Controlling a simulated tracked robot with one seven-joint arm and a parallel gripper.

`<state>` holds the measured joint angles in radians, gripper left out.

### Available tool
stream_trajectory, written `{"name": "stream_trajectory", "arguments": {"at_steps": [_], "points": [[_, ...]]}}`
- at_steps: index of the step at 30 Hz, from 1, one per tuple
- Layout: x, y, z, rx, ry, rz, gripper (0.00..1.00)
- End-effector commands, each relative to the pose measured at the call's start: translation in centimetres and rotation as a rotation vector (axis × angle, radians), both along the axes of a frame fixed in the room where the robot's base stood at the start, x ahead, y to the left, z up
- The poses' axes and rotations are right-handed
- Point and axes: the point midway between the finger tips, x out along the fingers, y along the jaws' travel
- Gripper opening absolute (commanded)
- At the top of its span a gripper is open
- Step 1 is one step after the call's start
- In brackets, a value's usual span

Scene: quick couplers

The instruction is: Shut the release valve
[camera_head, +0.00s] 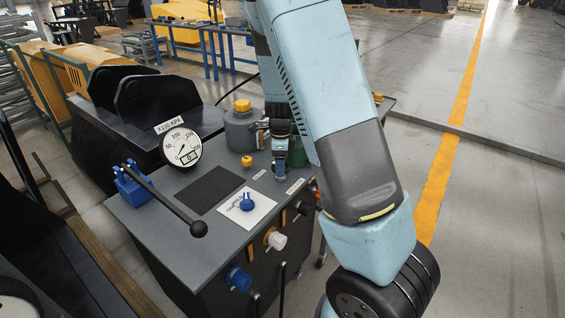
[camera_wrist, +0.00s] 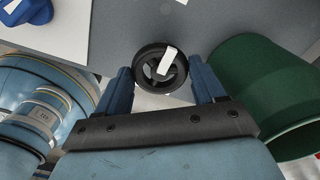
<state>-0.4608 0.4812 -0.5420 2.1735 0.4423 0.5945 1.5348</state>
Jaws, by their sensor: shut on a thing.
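The release valve appears to be the round black handwheel (camera_wrist: 160,68) with a white mark across it, seen in the wrist view. It sits between the two blue fingers of my gripper (camera_wrist: 161,82), and the gripper is shut on it. In the head view my gripper (camera_head: 280,172) is at the right part of the grey bench top (camera_head: 165,222), and the handwheel itself is not clearly visible there. I cannot read the small labels beside it.
A pressure gauge (camera_head: 181,147) shows 0 on its small display. A blue knob (camera_head: 247,203) sits on a white plate. A lever with a black ball (camera_head: 198,229) juts forward at the left. A grey yellow-capped container (camera_head: 241,127) stands behind. A green cylinder (camera_wrist: 262,95) is right of my gripper.

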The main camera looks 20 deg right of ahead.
Motion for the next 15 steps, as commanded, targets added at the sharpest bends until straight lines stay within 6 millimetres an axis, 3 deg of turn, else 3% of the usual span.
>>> {"name": "stream_trajectory", "arguments": {"at_steps": [2,3,11,15], "points": [[0.42,-0.14,0.19,-0.002,-0.011,-0.003,0.38],[0.41,-0.15,0.19,-0.002,-0.011,-0.003,0.70],[0.22,-0.16,0.10,-0.001,-0.006,-0.002,0.94],[0.14,-0.14,0.07,-0.001,-0.004,-0.001,0.94]]}}
